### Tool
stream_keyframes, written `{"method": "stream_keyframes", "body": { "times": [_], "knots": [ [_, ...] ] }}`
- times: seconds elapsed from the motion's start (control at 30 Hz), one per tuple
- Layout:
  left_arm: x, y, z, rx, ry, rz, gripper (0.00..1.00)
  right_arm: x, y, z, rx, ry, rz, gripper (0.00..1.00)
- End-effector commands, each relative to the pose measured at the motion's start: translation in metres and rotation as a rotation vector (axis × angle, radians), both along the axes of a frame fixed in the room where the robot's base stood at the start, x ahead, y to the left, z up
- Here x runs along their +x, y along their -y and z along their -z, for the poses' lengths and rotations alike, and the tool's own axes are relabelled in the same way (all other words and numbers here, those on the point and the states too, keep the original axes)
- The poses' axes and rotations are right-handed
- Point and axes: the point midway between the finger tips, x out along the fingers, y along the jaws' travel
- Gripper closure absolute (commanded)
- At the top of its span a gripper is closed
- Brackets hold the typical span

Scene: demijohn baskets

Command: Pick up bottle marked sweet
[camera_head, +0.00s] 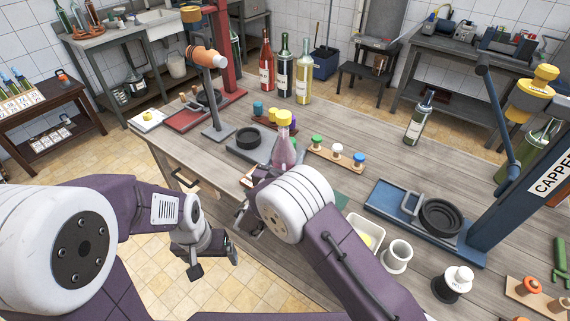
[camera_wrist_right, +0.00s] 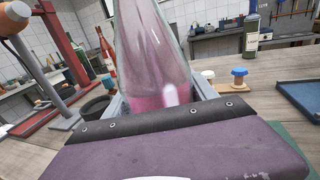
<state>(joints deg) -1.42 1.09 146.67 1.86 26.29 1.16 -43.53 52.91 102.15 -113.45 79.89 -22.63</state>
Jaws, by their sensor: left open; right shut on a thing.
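A clear flask-shaped bottle (camera_head: 284,154) with pink liquid and a yellow top is held upright in my right gripper, over the workbench. In the right wrist view the pink bottle (camera_wrist_right: 158,55) stands between the two fingers of my right gripper (camera_wrist_right: 160,104), which is shut on it. A red bottle (camera_head: 267,68), a dark green bottle (camera_head: 284,70) and a pale yellow bottle (camera_head: 304,78) stand at the bench's back. A dark bottle (camera_head: 417,124) stands further right. I cannot read "sweet" on any label. My left gripper (camera_head: 214,262) is open and empty, beside the bench's front edge.
The wooden workbench (camera_head: 365,112) carries a red press stand (camera_head: 204,112) at left and a blue capper (camera_head: 430,222) at right. A cork rack (camera_head: 336,155), a white tray (camera_head: 367,233) and a white cup (camera_head: 397,257) sit near the front. Bare bench lies around the dark bottle.

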Motion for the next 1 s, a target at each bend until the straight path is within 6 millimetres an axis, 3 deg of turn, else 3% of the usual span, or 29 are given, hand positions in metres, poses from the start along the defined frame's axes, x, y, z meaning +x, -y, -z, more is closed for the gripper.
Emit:
{"method": "stream_keyframes", "body": {
  "times": [0.17, 0.5, 1.0],
  "knots": [
    [0.0, 0.0, 0.001, 0.0, 0.0, 0.0, 0.12, 0.0, 0.0, -0.004, 0.003, -0.005, -0.001, 1.0],
    [0.0, 0.0, 0.002, 0.0, 0.0, 0.0, 0.12, -0.002, 0.002, -0.043, 0.002, 0.0, 0.0, 1.0],
    [0.0, 0.0, 0.008, 0.0, 0.0, 0.0, 0.12, -0.048, 0.075, -0.093, 0.002, 0.002, 0.001, 1.0]
  ]
}}
